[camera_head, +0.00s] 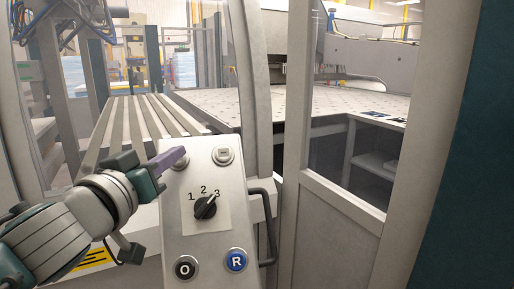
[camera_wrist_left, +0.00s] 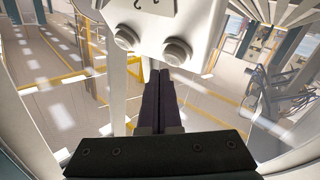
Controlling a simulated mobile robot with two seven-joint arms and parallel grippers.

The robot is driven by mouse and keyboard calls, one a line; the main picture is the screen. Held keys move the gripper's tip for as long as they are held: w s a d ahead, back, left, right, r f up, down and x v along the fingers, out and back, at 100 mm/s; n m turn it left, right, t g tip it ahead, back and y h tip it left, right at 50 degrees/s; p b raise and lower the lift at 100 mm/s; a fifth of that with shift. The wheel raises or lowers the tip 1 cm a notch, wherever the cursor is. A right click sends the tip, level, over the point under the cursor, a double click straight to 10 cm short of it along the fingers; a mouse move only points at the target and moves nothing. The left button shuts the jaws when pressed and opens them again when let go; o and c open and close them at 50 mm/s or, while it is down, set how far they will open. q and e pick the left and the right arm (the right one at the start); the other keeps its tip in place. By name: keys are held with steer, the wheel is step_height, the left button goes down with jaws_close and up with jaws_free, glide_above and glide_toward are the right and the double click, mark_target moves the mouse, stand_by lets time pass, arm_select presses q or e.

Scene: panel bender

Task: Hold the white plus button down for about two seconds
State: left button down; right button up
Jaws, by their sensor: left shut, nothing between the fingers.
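The grey control panel (camera_head: 203,262) stands in the middle of the head view. My left gripper (camera_head: 184,153) has purple fingers, shut and empty, reaching in from the left over the panel's top left corner. The white plus button (camera_head: 181,165) is mostly hidden behind the fingers there; its mark is not readable. In the left wrist view, the shut fingertips (camera_wrist_left: 160,74) lie just beside and below the nearer round button (camera_wrist_left: 178,50), which seems to be the same one. I cannot tell whether they touch. My right gripper is not in view.
A white minus button (camera_head: 223,155) sits to the right at the panel's top. A dark handle (camera_head: 268,228) runs along the panel's right side.

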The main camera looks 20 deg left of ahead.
arm_select(q)
steer(key=shift+r, duration=0.1)
steer(key=s+d+r+p, duration=0.2)
steer(key=s+r+p, duration=0.1)
steer(key=shift+s+d, duration=0.15)
steer(key=shift+d, duration=0.05)
stand_by(0.5)
stand_by(0.3)
